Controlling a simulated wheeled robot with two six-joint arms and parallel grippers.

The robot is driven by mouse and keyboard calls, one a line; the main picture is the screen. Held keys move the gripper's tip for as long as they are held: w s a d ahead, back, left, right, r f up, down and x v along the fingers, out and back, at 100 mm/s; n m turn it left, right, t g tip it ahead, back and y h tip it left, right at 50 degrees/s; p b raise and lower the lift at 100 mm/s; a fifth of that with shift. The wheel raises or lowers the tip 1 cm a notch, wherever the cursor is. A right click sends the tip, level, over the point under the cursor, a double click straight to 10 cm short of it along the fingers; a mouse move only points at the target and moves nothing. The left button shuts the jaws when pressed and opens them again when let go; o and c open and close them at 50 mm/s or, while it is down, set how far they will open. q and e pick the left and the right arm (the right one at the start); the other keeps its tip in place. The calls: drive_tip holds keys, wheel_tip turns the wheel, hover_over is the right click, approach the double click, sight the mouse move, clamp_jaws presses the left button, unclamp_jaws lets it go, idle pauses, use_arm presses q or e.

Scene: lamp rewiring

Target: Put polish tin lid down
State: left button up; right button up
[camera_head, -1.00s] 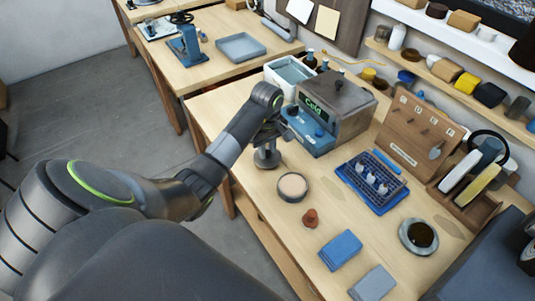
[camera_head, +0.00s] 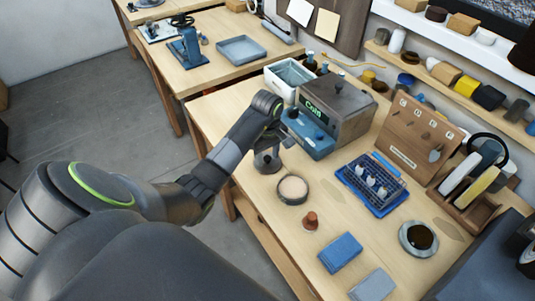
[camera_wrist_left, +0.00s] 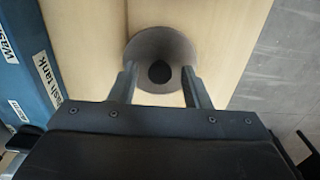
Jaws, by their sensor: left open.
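The polish tin lid (camera_head: 267,163) is a round grey disc with a dark knob at its centre. It appears to lie flat on the workbench near the front of the blue-fronted tank. It also shows in the left wrist view (camera_wrist_left: 160,40). My left gripper (camera_head: 271,150) is just above the lid, its fingers apart. In the left wrist view my left gripper's fingertips (camera_wrist_left: 160,70) stand on either side of the knob, over the lid's near part. The open polish tin (camera_head: 292,189), dark with pale contents, stands beside the lid. My right gripper is not in view.
The tank (camera_head: 306,135) stands close behind the lid. A small brown-red object (camera_head: 310,220) and a blue block (camera_head: 340,252) are nearer. A blue rack (camera_head: 371,184) stands to the right. The bench's left edge is close to the lid.

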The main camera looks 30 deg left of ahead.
sight(267, 158)
use_arm(q)
drive_tip(key=shift+r, duration=0.55)
drive_tip(key=shift+r+b, duration=0.35)
drive_tip(key=shift+r, duration=0.5)
wheel_tip(267, 158, up, 10)
drive_tip(key=p, duration=0.8)
drive_tip(key=shift+f, duration=0.25)
